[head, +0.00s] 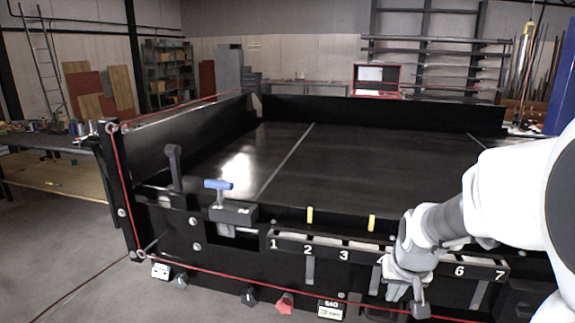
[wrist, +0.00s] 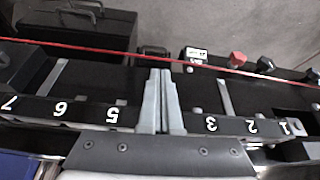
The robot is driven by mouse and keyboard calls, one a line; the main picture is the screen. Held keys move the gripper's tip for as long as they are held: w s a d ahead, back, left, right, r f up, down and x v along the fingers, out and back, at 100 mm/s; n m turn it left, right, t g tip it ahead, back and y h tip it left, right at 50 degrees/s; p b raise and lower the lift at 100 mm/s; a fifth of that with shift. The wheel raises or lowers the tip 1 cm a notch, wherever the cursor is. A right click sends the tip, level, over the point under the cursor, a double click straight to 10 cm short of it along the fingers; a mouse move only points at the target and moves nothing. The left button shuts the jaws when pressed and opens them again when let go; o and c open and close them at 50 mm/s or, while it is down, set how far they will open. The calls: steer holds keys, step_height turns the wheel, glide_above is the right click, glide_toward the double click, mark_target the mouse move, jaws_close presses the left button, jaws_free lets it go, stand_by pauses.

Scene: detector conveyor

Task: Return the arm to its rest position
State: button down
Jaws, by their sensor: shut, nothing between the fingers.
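My arm (head: 440,222) reaches in from the right in the head view. My gripper (head: 408,300) hangs in front of the numbered front panel of the black conveyor (head: 385,165), near the number 4 and left of the 6. In the wrist view the two grey fingers of my gripper (wrist: 160,76) are together with nothing between them, in front of the panel between the numbers 5 and 3. In the head view the hand hides the panel around number 5.
A red cord (head: 290,277) runs along the conveyor's front. A blue-handled lever (head: 218,186) and yellow pegs (head: 310,215) stand at the front edge. A black case (wrist: 75,33) lies on the floor in the wrist view. Open floor (head: 60,225) shows at the left.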

steer(key=s+a+r, duration=0.3)
steer(key=s, duration=0.3)
steer(key=s+a+r+n, duration=0.1)
steer(key=s+a+r, duration=0.1)
steer(key=s+r, duration=0.2)
steer(key=s+a+r+n+t, duration=0.1)
steer(key=s+a+r, duration=0.2)
steer(key=s, duration=0.5)
steer(key=shift+s+a+r+y, duration=0.25)
steer(key=shift+a+r+y, duration=0.1)
steer(key=shift+r+y, duration=0.05)
steer(key=shift+d, duration=0.2)
